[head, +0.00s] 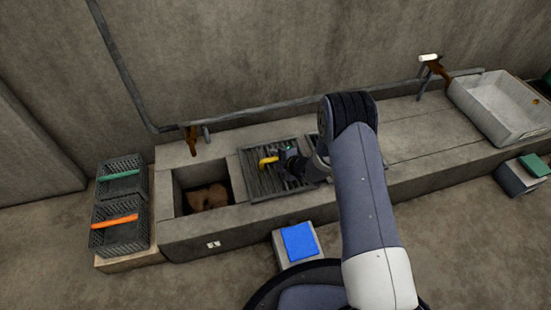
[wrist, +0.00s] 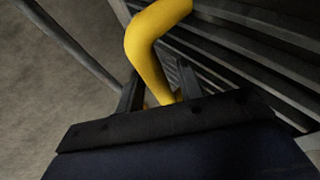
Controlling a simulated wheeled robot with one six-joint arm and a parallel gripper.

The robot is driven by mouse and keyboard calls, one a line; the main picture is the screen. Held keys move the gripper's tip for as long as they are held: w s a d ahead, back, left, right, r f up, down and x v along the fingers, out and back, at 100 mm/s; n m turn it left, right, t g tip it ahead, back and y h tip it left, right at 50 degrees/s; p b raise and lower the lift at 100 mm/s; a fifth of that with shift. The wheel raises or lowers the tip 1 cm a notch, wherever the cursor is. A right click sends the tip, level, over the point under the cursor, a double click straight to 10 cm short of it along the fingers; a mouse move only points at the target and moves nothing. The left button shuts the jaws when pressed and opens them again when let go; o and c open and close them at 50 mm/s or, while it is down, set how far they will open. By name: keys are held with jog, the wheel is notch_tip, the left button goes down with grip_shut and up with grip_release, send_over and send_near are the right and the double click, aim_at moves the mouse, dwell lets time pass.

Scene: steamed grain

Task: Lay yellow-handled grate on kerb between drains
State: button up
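The dark slatted grate (head: 256,185) lies roughly flat on the concrete kerb (head: 222,228), just right of an open drain (head: 180,196). My gripper (head: 281,160) is low over the grate at the handle. In the wrist view the handle (wrist: 147,60) passes between my two fingers (wrist: 160,88). A narrow gap shows between the handle and the right finger, so the gripper looks open around it. Whether the left finger touches the handle is unclear.
A brown lump (head: 208,197) lies inside the open drain. Black crates with a green handle (head: 120,175) and an orange handle (head: 115,221) stand at left. A blue-topped block (head: 299,242) stands before the kerb. A pipe runs along the wall; a pale sink (head: 490,110) is at right.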

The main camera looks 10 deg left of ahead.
jog(key=shift+o, duration=0.2)
jog(key=shift+r, duration=0.2)
jog(key=p+v, duration=0.4)
jog(key=v, duration=0.8)
